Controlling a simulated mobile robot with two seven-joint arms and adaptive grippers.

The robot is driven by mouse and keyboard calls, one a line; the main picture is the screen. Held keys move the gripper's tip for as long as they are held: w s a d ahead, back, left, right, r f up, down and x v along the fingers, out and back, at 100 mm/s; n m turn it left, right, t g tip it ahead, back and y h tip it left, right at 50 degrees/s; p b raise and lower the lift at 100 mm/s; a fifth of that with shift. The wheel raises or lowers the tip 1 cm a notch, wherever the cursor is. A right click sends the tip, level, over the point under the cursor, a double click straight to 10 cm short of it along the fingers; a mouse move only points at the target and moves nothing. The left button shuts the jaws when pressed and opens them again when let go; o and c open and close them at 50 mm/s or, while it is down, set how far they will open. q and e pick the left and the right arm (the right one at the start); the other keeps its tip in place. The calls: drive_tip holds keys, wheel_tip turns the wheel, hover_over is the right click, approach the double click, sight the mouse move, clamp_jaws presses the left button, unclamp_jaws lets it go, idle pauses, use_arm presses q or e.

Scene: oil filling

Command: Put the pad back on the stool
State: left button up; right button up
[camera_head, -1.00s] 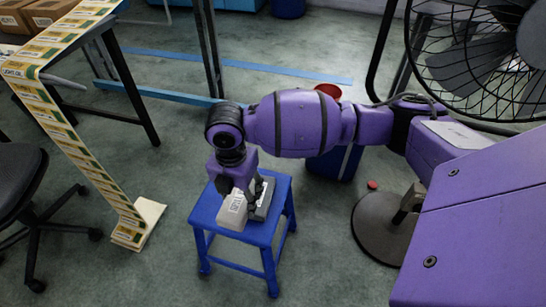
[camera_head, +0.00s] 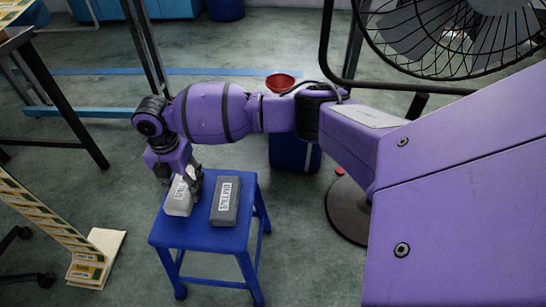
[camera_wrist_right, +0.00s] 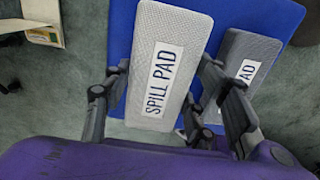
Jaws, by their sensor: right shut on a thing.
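My right gripper (camera_head: 187,182) is shut on the light grey spill pad (camera_head: 179,199), over the left part of the blue stool's seat (camera_head: 203,235). In the right wrist view, this pad (camera_wrist_right: 165,60) lies between the two fingers, its "SPILL PAD" label facing the camera. I cannot tell whether it touches the seat. A darker grey spill pad (camera_head: 225,201) lies on the seat to the right, with a small gap between them; it shows partly behind a finger in the wrist view (camera_wrist_right: 243,70). My left gripper is not in view.
A blue container (camera_head: 294,152) with a red funnel (camera_head: 281,82) stands behind the stool. A black fan (camera_head: 450,35) is at the upper right. A label strip (camera_head: 42,222) runs down to the floor at left. Floor in front of the stool is clear.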

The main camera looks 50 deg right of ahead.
sight(186, 191)
wheel_tip(186, 191, down, 4)
drive_tip(key=shift+w+r+b, duration=0.1)
drive_tip(key=shift+r+b, duration=0.1)
drive_tip(key=shift+b, duration=0.5)
drive_tip(key=shift+r, duration=0.15)
drive_tip(key=o, duration=1)
wheel_tip(186, 191, up, 12)
drive_tip(key=p, duration=0.4)
drive_tip(key=shift+r+p, duration=0.1)
drive_tip(key=shift+p, duration=0.2)
